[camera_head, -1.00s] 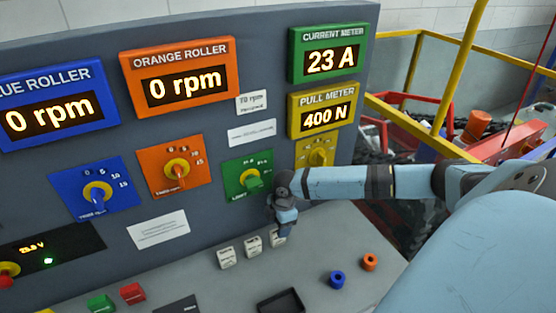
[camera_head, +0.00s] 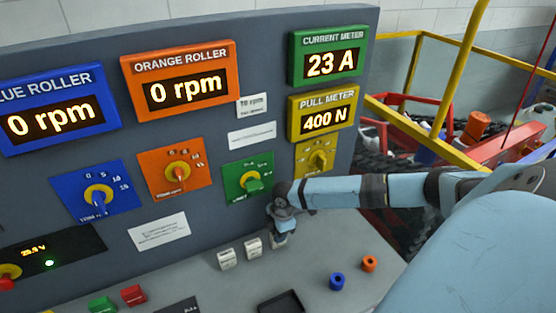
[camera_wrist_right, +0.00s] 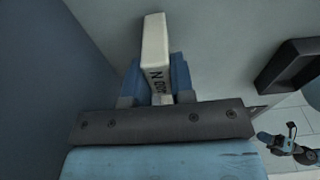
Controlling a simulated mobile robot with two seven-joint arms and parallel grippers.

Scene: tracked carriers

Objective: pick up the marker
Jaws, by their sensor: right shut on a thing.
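The marker is a small white block (camera_wrist_right: 155,50) with black lettering that ends in "N". In the right wrist view it stands between the blue fingers of my right gripper (camera_wrist_right: 156,85), which is shut on it. Its upper end sticks out past the fingers. In the head view my right gripper (camera_head: 279,238) is low over the console ledge, at the right end of a row of white blocks, and hides most of the marker. I cannot tell whether the marker still touches the ledge. My left gripper is not in view.
Two similar white blocks (camera_head: 240,253) stand just left of the gripper. The upright panel (camera_head: 215,215) with knobs rises close behind.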

